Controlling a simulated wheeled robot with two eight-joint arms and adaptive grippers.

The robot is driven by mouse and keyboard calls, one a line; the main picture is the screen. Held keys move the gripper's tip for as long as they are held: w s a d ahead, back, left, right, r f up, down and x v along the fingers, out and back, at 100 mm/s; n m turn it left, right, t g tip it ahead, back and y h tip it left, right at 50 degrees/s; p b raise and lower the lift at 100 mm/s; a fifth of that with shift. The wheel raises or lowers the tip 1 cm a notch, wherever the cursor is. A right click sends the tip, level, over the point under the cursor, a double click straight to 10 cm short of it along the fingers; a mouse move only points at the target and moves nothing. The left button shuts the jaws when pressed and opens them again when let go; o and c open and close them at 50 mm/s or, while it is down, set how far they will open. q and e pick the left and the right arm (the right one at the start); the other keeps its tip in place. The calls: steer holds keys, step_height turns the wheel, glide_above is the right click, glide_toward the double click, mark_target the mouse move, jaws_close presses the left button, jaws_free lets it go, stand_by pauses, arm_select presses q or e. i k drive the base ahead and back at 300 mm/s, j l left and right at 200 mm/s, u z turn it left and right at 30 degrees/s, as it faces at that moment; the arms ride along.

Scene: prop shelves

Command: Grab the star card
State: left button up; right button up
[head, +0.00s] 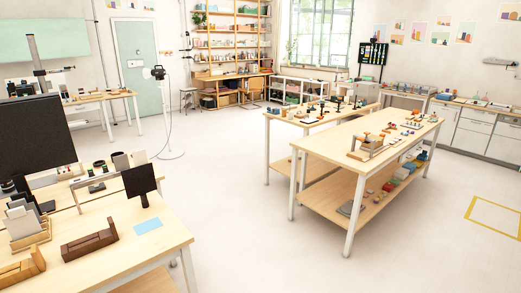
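No star card can be made out in the head view. A flat light-blue card or sheet (148,225) lies on the near left table, and no star shows on it at this size. A rack of pale upright cards or panels (22,218) stands at that table's left end; their faces cannot be read. Neither of my grippers is in view.
The near left table (125,250) also holds brown wooden holders (89,244) and a small black panel (139,180). Open floor (235,190) lies between.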

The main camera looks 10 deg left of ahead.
mark_target(139, 157)
steer(key=i+z, duration=0.2)
steer(key=i, duration=0.4)
steer(key=i+z, duration=0.2)
steer(key=i, duration=0.4)
steer(key=i+j+z, duration=0.2)
steer(key=i, duration=0.4)
steer(key=i+u, duration=0.2)
steer(key=i, duration=0.25)
steer(key=i+l+u, duration=0.2)
steer(key=i, duration=0.25)
steer(key=i+j+u, duration=0.15)
steer(key=u, duration=0.25)
steer(key=i+u, duration=0.6)
steer(key=u, duration=0.15)
steer(key=i+l+u, duration=0.1)
steer(key=i+u, duration=0.15)
steer(key=u, duration=0.15)
